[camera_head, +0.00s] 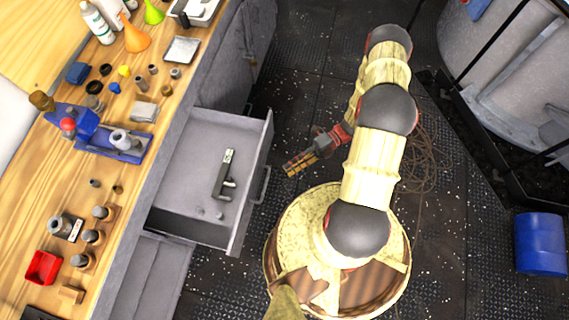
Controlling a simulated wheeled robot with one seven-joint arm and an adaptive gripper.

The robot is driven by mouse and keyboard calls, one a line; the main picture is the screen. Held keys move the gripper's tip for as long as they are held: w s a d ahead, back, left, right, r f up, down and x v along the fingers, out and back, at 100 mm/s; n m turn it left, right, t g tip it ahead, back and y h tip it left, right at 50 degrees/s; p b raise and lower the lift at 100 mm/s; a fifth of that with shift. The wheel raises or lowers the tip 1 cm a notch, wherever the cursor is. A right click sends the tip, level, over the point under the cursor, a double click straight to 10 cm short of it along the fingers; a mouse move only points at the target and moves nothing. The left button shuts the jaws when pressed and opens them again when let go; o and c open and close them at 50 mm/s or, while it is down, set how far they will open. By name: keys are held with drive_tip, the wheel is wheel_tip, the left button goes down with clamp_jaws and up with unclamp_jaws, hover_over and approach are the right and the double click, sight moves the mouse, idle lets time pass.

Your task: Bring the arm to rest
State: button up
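My arm, with cream links and dark round joints, rises from my base in the middle of the camera_head view. My gripper (292,166) shows to the left of the arm, over the dark floor and to the right of the open drawer. It has a grey and red body and yellow-orange fingers that point left. The fingers are small here, and I cannot tell whether they are apart or together. I see nothing held in it. Part of the wrist is hidden behind the arm links.
An open grey drawer (181,215) holds a dark tool (225,178) and small parts. A blue barrel (540,243) and a dark frame stand right. Coiled cable (424,165) lies beside the arm.

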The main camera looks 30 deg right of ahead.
drive_tip(key=shift+d, duration=0.1)
idle(0.6)
drive_tip(key=s+r+n+g+h, duration=0.1)
drive_tip(key=s+n+g+h, duration=0.15)
drive_tip(key=s+n, duration=0.6)
drive_tip(key=w+d+r+n+g+h, duration=0.1)
drive_tip(key=w+d+r+n+h, duration=0.25)
drive_tip(key=r+n, duration=0.45)
drive_tip(key=w+d+r+n+h, duration=0.2)
drive_tip(key=d+r+n+h, duration=0.15)
drive_tip(key=r+n, duration=0.45)
drive_tip(key=a+r+n+t+h, duration=0.2)
drive_tip(key=a+r+n+t, duration=0.1)
drive_tip(key=r, duration=0.7)
drive_tip(key=a+r+n+t+h, duration=0.2)
drive_tip(key=a+r+n+t, duration=0.1)
drive_tip(key=r, duration=0.7)
drive_tip(key=a+r+n+t+h, duration=0.3)
drive_tip(key=r+n, duration=0.3)
drive_tip(key=r, duration=0.5)
drive_tip(key=shift+s+a+t, duration=0.35)
drive_tip(key=shift+a+t, duration=0.2)
drive_tip(key=shift+t, duration=0.2)
